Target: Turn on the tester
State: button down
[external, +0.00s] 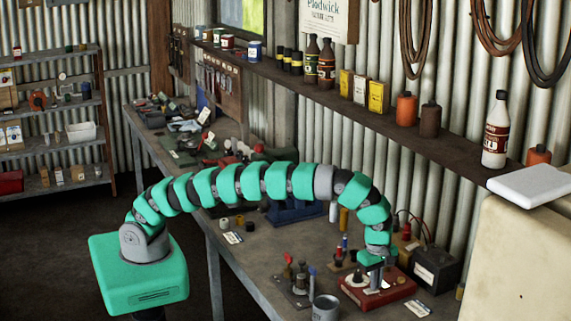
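A low red box (392,289) that looks like the tester lies on the workbench at the lower right, with a pale round part at its left and a light plate on top. Its switch is too small to make out. My arm arches over the bench from the left and bends down at its end. My gripper (375,278) points down at the middle of the red box and hides part of its top. I cannot tell whether it touches the box or whether its fingers are apart.
A black battery-like box (437,268) with a red wire stands behind right. A grey cup (326,308) and a stand with small tools (295,285) are to the left. A label card (417,309) lies in front. A large cream cabinet (515,265) bounds the right side.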

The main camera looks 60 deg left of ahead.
jog(key=shift+s+a+f, duration=0.1)
jog(key=shift+a+f, duration=0.05)
jog(key=shift+f, duration=0.3)
jog(key=shift+s+a+f, duration=0.1)
jog(key=shift+a+f, duration=0.05)
jog(key=shift+f, duration=0.25)
jog(key=shift+s+f+g+y+b, duration=0.15)
jog(key=shift+s+b, duration=0.05)
jog(key=shift+s, duration=0.2)
jog(key=shift+s+f+g+y+b, duration=0.1)
jog(key=shift+s+g+y+b, duration=0.1)
jog(key=shift+s, duration=0.15)
jog(key=r, duration=0.2)
jog(key=w+r+p, duration=0.1)
jog(key=r+p, duration=0.1)
jog(key=r, duration=0.1)
jog(key=shift+w+d+r, duration=0.25)
jog(key=shift+w+r, duration=0.05)
jog(key=shift+w, duration=0.1)
notch_tip(320, 180, up, 10)
jog(key=w+p, duration=0.1)
jog(key=p, duration=0.3)
jog(key=shift+w+r, duration=0.15)
jog(key=shift+w, duration=0.1)
jog(key=shift+d, duration=0.1)
